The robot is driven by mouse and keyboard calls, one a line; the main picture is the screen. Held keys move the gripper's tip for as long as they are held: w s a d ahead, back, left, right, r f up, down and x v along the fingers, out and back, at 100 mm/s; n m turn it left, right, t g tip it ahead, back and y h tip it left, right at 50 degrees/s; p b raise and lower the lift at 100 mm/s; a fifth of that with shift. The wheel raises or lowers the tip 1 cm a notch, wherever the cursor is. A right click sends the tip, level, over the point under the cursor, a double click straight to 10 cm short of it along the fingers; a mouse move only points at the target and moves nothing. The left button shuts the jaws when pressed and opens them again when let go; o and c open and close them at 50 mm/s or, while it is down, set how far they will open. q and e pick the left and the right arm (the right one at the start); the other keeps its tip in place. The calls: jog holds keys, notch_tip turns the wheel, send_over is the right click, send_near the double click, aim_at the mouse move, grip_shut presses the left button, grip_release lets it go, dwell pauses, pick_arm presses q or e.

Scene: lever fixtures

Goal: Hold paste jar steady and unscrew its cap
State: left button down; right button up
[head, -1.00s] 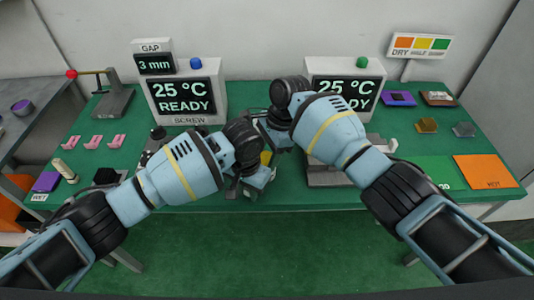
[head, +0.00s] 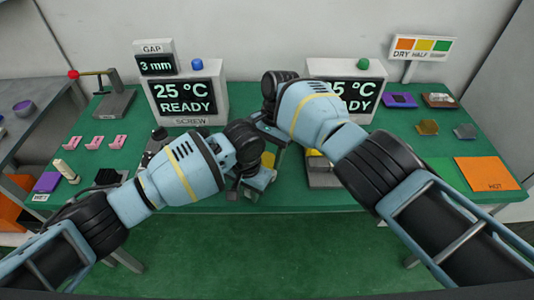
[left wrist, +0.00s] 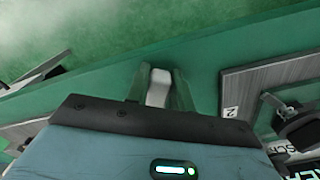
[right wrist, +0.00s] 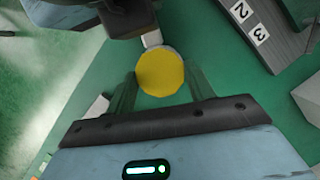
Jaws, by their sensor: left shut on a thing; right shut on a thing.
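The paste jar's yellow cap (right wrist: 160,72) sits between the fingers of my right gripper (right wrist: 161,90), which is shut on it. In the left wrist view, my left gripper (left wrist: 157,92) is shut on the pale paste jar (left wrist: 158,86). In the head view, my left gripper (head: 255,185) is over the front of the table, and my right gripper (head: 270,132) is just behind and above it. A yellow patch (head: 268,160) shows between them. I cannot tell whether the cap is seated on the jar or apart from it.
The left "25 °C READY" display (head: 187,97) stands behind my left arm. My right arm partly covers the right display (head: 365,92). Pink clips (head: 95,143) lie at left. An orange mat (head: 486,172) lies at right.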

aim_at(268, 160)
jog(key=o, duration=1.1)
jog(key=shift+r, duration=1.5)
jog(key=m, duration=0.4)
jog(key=shift+s+d+t+y, duration=0.1)
jog(key=shift+s+t+y, duration=0.05)
jog(key=shift+t+y, duration=0.25)
jog(key=m+t, duration=0.1)
jog(key=m, duration=0.3)
jog(key=shift+s, duration=0.1)
jog(key=shift+f, duration=0.1)
